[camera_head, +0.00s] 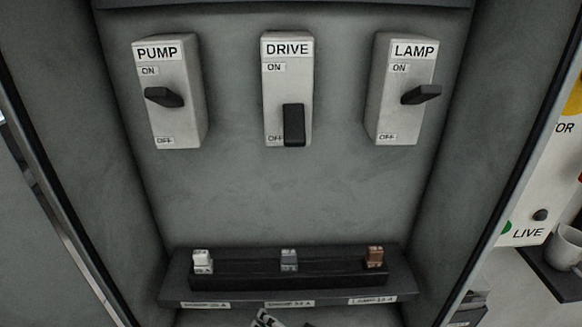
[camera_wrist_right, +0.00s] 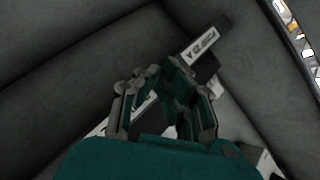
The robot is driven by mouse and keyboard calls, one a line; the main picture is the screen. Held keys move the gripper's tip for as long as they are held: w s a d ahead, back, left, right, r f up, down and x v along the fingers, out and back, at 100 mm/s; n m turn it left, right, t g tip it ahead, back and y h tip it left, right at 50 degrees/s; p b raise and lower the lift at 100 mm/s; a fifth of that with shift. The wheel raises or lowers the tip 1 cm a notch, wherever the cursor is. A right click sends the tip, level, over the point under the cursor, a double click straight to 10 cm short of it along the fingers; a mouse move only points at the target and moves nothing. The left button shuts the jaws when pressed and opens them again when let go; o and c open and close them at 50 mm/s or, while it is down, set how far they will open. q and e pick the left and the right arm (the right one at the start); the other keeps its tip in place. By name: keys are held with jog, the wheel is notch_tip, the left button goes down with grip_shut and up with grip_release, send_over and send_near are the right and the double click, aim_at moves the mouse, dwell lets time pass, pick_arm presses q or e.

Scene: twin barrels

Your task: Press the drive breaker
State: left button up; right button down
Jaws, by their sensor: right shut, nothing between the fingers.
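The drive breaker (camera_head: 287,85) is a pale box labelled DRIVE on the grey back wall, between two similar breakers. Its dark lever (camera_head: 294,125) hangs down at the OFF mark. My right gripper (camera_wrist_right: 163,78) shows in the right wrist view, shut and empty, with a labelled pale part beyond its fingers. The gripper is not clearly made out in the head view and touches no breaker there. My left gripper is not in view.
The pump breaker (camera_head: 183,110) and lamp breaker (camera_head: 386,115) flank it, their levers sticking out nearer ON. Below is a dark ledge (camera_head: 235,284) with several fuses. Side walls enclose the cabinet. A mug (camera_head: 566,247) stands outside at right.

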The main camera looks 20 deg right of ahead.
aim_at(294, 124)
notch_tip(294, 124, up, 15)
jog(key=w+a+m+t+y, duration=0.1)
jog(key=w+a+m+t, duration=0.15)
jog(key=m+t, duration=0.7)
jog(key=s+d+r+m+t+h, duration=0.1)
jog(key=d+r+m+t+h, duration=0.1)
jog(key=m+h, duration=0.5)
jog(key=s+d+r+m+t+h, duration=0.1)
jog(key=d+r+m+h, duration=0.3)
jog(key=m, duration=1.2)
jog(key=d+t+h, duration=0.1)
jog(key=h, duration=0.3)
jog(key=shift+s+d+r, duration=0.15)
jog(key=shift+s+d, duration=0.1)
jog(key=w+d+r+p, duration=0.1)
jog(key=w+r+p, duration=0.3)
jog(key=r+p, duration=0.3)
notch_tip(294, 124, up, 4)
jog(key=shift+w+d+f+p, duration=0.2)
jog(key=shift+w+p, duration=0.1)
jog(key=shift+p, duration=0.1)
